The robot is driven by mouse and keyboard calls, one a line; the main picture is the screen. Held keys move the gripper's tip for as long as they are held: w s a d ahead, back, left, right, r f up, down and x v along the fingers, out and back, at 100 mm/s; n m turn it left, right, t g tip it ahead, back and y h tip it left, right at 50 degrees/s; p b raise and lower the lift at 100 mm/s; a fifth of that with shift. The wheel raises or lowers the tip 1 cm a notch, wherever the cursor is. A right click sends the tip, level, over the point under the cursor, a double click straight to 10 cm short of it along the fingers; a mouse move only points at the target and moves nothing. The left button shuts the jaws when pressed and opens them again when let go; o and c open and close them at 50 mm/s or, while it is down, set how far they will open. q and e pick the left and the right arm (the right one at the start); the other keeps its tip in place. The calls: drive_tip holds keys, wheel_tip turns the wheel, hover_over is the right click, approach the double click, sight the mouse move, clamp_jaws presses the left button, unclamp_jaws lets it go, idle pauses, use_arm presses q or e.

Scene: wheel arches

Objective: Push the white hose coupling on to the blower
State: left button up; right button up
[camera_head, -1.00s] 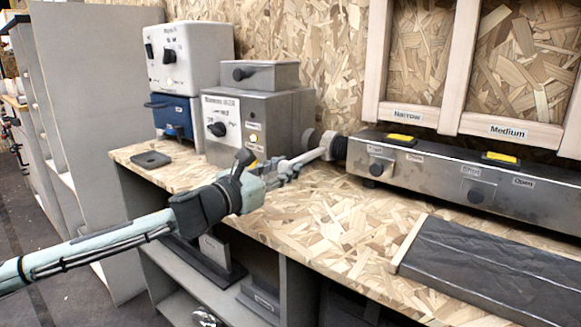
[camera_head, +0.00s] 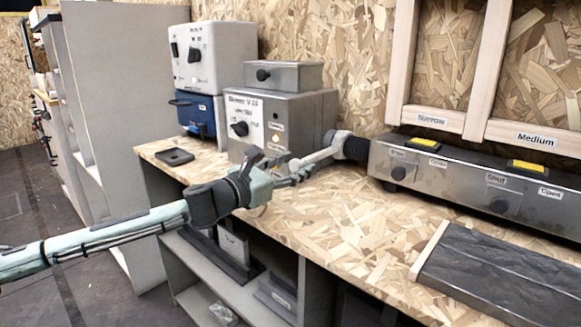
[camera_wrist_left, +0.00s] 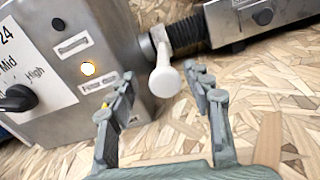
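The white hose coupling (camera_head: 318,158) is at the right side of the grey blower (camera_head: 312,115), with its handle pointing toward my left gripper (camera_head: 283,173). In the left wrist view the coupling (camera_wrist_left: 165,80) shows its rounded handle end in front of the gap between my fingers. Its collar is up against the grey outlet ring (camera_wrist_left: 147,46) of the blower; how far on it sits I cannot tell. My left gripper (camera_wrist_left: 160,98) is open, with its fingers apart and nothing between them. My right gripper is not in view.
A ribbed black hose (camera_head: 352,146) runs from the coupling to a long metal box (camera_head: 450,170) with yellow labels. A dark slab (camera_head: 500,270) lies at the front right. The wooden bench top (camera_head: 350,215) between is clear. A white unit (camera_head: 212,55) stands behind the blower.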

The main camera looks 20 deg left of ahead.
use_arm(q)
drive_tip(key=v, duration=1)
drive_tip(key=shift+f, duration=0.1)
drive_tip(key=shift+s+a, duration=0.3)
drive_tip(key=shift+s, duration=0.6)
drive_tip(key=shift+s, duration=0.1)
